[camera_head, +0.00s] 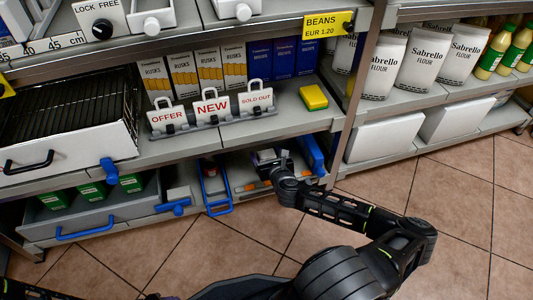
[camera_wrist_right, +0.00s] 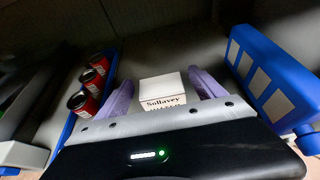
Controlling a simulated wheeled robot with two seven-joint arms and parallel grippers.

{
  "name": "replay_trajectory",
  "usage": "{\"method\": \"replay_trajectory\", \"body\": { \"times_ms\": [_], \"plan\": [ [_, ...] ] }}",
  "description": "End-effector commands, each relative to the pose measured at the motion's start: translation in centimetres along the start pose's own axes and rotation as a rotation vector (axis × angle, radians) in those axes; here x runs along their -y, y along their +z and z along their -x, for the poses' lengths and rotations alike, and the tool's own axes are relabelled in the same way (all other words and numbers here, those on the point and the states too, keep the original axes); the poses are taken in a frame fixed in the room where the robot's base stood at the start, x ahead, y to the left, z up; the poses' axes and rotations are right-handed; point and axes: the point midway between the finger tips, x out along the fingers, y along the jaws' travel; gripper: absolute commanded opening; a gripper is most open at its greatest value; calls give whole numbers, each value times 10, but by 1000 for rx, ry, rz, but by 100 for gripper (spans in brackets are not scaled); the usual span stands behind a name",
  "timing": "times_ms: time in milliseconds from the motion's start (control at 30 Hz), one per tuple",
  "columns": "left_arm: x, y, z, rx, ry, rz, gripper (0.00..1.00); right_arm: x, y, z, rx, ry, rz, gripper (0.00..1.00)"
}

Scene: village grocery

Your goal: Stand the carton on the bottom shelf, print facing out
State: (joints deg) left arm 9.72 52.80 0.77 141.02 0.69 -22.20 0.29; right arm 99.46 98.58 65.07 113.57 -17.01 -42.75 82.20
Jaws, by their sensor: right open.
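The white carton (camera_wrist_right: 162,92), printed "Sollavey" in dark letters, stands upright on the bottom shelf (camera_head: 238,168) in the right wrist view. Its printed face points outward, towards the wrist camera. My right gripper (camera_wrist_right: 164,92) is open, with one purple finger on each side of the carton. Small gaps seem to show beside it; its base is hidden behind the gripper body. In the head view my right gripper (camera_head: 268,158) is inside the bottom shelf bay, and I cannot make out the carton there. My left gripper is out of view.
A blue-edged tray (camera_head: 218,210) with red cans (camera_wrist_right: 91,80) lies left of the carton. A blue box with pale panels (camera_wrist_right: 268,82) stands close on the right. The shelf above holds a sign rail (camera_head: 215,122) and a yellow sponge (camera_head: 313,97). Tiled floor lies in front.

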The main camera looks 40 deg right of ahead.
Motion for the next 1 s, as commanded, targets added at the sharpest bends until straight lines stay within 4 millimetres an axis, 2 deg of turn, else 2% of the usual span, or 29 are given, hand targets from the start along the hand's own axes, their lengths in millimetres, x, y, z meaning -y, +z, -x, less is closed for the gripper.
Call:
{"method": "replay_trajectory", "body": {
  "times_ms": [533, 700, 1000],
  "plan": [
    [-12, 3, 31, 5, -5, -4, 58, 1, 2, 100, -1, -3, -2, 79],
    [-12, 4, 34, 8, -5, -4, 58, 0, 1, 114, 0, -2, -2, 79],
    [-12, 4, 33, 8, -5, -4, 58, 0, 0, 115, 0, -1, -1, 79]
  ]
}}
